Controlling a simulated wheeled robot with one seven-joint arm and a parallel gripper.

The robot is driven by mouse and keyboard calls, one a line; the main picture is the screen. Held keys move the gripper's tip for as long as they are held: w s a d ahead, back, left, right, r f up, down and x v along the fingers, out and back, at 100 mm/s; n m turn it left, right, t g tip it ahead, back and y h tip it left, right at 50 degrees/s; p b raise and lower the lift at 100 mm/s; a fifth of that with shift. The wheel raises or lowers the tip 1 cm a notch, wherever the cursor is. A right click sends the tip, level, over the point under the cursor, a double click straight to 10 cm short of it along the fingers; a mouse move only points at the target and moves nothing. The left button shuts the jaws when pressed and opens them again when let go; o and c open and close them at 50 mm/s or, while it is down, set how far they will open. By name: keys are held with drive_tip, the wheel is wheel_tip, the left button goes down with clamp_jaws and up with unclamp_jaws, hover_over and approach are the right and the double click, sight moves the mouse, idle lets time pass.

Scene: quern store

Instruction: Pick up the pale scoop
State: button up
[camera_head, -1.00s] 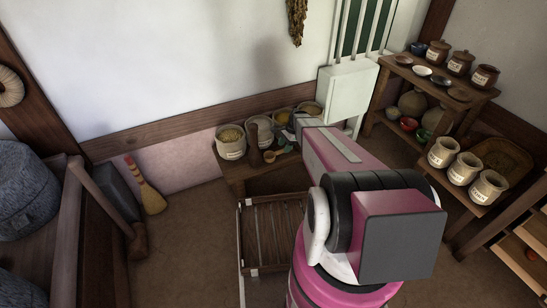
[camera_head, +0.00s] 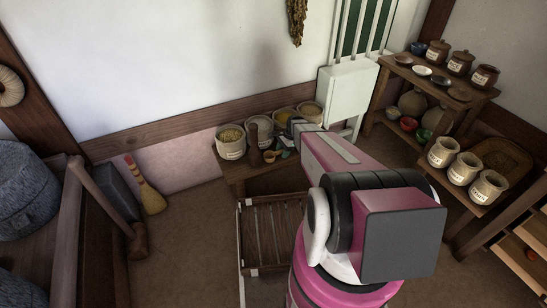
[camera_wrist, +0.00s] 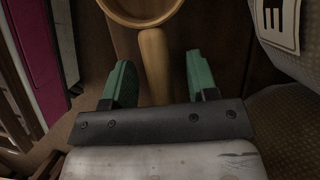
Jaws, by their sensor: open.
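The pale scoop (camera_wrist: 153,50) is light wood. In the wrist view its round bowl is cut off by the top edge, and its handle runs down between my fingers. My gripper (camera_wrist: 159,62) has two green fingers, open, one on each side of the handle with a gap at both sides. The lower end of the handle is hidden behind the dark gripper bar. In the head view the scoop (camera_head: 270,156) shows small on the low bench (camera_head: 233,174), next to a green fingertip. My arm hides much of the gripper there.
Several labelled sacks, one a sack of grain (camera_head: 231,146), stand along the back of the bench. A dark brown upright object (camera_head: 254,152) stands left of the scoop. In the wrist view, a labelled sack (camera_wrist: 285,60) is close on the right. A shelf (camera_head: 455,95) with jars stands at right.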

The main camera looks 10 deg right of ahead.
clamp_jaws()
idle(0.3)
